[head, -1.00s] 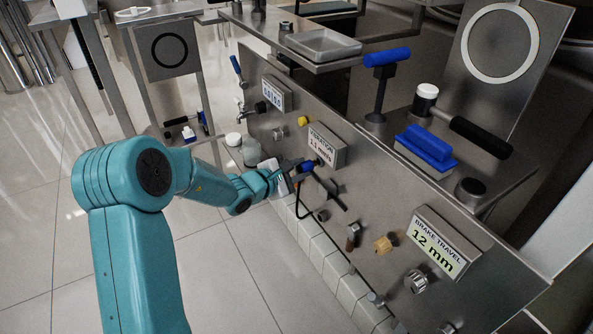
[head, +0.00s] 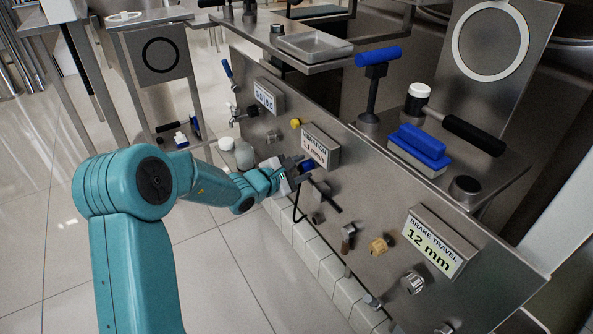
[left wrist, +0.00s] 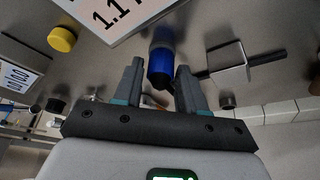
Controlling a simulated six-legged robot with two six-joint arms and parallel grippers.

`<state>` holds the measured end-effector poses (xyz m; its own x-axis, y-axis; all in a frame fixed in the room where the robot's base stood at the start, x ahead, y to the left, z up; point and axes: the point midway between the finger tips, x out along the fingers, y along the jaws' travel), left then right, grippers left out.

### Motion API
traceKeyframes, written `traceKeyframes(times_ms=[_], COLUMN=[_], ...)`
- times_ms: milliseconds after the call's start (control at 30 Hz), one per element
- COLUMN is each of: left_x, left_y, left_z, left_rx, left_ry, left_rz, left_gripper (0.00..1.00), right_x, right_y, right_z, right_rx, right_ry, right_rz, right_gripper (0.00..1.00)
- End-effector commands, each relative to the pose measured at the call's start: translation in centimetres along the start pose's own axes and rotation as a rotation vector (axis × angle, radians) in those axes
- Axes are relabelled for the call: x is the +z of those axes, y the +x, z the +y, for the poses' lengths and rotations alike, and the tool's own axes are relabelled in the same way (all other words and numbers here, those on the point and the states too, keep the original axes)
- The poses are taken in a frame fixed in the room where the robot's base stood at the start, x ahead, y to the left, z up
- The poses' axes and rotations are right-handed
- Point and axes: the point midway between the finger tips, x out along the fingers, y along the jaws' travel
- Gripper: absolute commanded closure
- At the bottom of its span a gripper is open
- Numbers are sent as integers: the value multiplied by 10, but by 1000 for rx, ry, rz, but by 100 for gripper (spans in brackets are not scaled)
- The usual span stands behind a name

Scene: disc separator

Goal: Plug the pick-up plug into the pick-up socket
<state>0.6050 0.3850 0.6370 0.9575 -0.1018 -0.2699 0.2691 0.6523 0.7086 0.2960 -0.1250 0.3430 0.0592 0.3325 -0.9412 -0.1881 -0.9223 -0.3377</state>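The blue plug (head: 307,166) is at the steel panel just below the vibration display (head: 320,147). In the left wrist view the blue plug (left wrist: 161,62) has a grey end towards the panel and a black end towards me. Whether it sits fully in a socket cannot be told; no socket opening shows there. My left gripper (head: 297,171) is at the plug. In the wrist view its fingers (left wrist: 160,80) stand apart on either side of the plug's black end, with a visible gap. A dark cable (head: 297,205) hangs below the gripper. My right gripper is not in view.
A bracket with a dark rod (left wrist: 232,63) sticks out beside the plug. A yellow knob (left wrist: 62,38) is on the other side. The brake travel display (head: 433,242) and a metal knob (head: 413,281) are further right on the panel. Open tiled floor lies left.

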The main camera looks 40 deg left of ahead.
Motion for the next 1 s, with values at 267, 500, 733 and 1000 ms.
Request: traceKeyframes(times_ms=[267, 500, 733, 1000], left_x=[0, 0, 1, 1], left_y=[0, -17, -77, -140], left_z=[0, 2, 3, 2], left_rx=[-1, 1, 2, 2], left_ry=[-1, -2, -2, -1], left_rz=[1, 4, 5, 4], left_gripper=[40, 40, 40, 40], right_x=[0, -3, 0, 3], right_y=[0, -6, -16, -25], right_z=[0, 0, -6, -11], right_rx=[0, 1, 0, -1], right_ry=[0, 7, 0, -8], right_rz=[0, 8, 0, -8], right_gripper=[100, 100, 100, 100])
